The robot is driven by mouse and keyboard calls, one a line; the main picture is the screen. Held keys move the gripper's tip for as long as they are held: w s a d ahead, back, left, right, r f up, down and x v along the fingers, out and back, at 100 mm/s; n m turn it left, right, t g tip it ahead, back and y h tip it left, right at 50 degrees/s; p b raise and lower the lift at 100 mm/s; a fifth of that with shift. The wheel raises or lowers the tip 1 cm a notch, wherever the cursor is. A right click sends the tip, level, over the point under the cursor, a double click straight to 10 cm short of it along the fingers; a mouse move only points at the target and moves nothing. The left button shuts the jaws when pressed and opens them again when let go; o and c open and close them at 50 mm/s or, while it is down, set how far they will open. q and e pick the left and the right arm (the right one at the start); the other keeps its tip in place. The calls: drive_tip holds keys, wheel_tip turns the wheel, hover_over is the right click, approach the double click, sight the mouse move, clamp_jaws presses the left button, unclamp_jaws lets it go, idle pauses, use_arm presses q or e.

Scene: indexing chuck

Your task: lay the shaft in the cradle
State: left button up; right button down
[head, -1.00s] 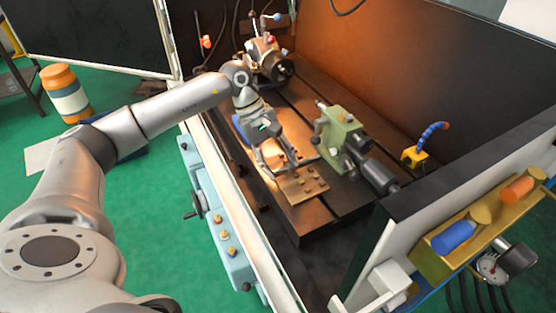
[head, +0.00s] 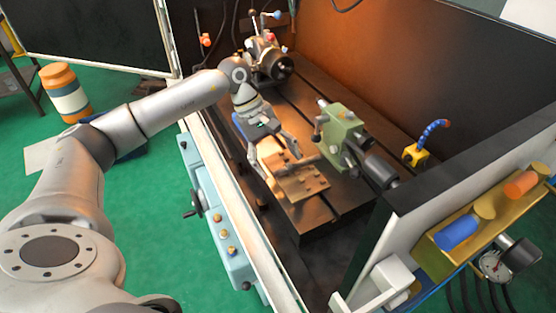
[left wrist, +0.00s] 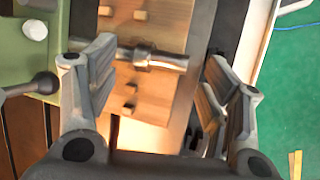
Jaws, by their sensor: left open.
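The metal shaft (left wrist: 165,60), with a thicker collar, lies across the wooden cradle (left wrist: 165,110) in the left wrist view, between small wooden pegs. The cradle (head: 303,188) sits on the machine bed in the head view. There the shaft is small and partly hard to make out. My left gripper (head: 277,152) is open at the cradle's far side. In the left wrist view the fingers of this gripper (left wrist: 158,85) stand wide apart, one near each end of the shaft, with no grip on it. My right gripper is not in view.
A green tailstock (head: 340,130) stands close right of the cradle. A chuck head (head: 272,62) is at the back of the bed. A white enclosure edge (head: 245,215) runs along the left. A yellow block with a blue hose (head: 416,153) is to the right.

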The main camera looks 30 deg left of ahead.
use_arm(q)
drive_tip(key=v, duration=1.1)
drive_tip(key=shift+r, duration=0.15)
